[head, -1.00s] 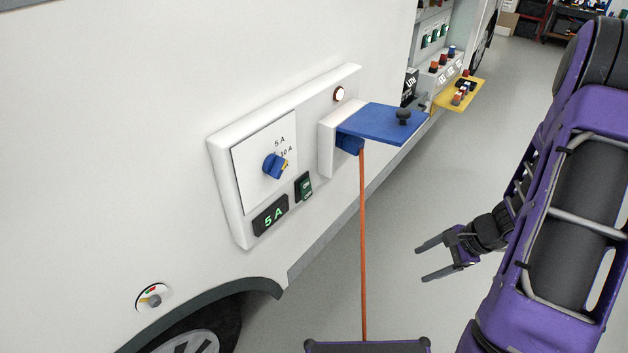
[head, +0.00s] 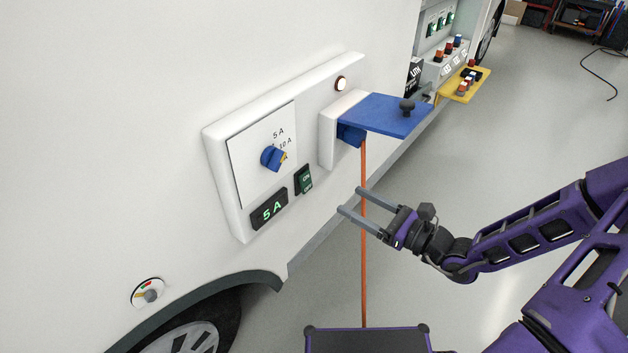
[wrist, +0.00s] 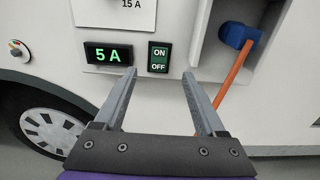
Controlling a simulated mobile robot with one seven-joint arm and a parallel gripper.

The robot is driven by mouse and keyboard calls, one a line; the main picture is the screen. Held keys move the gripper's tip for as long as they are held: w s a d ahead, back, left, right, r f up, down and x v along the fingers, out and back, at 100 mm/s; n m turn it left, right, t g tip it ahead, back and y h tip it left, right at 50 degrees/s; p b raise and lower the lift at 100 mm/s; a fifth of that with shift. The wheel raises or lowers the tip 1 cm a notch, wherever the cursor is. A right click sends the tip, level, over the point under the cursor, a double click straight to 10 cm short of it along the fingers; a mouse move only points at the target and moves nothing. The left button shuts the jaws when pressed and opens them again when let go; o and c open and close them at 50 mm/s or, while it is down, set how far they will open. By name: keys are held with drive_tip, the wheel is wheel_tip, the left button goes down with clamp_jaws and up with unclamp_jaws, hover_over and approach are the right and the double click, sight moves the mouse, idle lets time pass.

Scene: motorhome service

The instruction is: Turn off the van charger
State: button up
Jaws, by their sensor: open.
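The charger panel (head: 213,150) is a white box on the van's side. Its ON/OFF rocker switch (head: 304,179) is dark green, right of the display (head: 269,208), which reads 5 A in green. In the wrist view the switch (wrist: 158,57) shows ON above OFF, and the display (wrist: 108,54) is lit. A blue rotary knob (head: 272,158) sits above the display. A round lamp (head: 341,84) at the panel's upper right glows whitish. My gripper (head: 349,201) is open and empty, to the right of and below the switch, apart from the panel. In the wrist view the switch shows between and beyond its fingers (wrist: 158,88).
A blue plug (head: 350,135) with an orange cable (head: 364,240) hangs under a raised blue flap (head: 385,115). The cable runs down close by my fingers. A small gauge (head: 148,293) and the wheel (head: 200,325) are lower left. A yellow shelf (head: 452,91) juts out farther back.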

sight(306, 176)
drive_tip(key=b+x, duration=0.1)
drive_tip(key=x, duration=1.1)
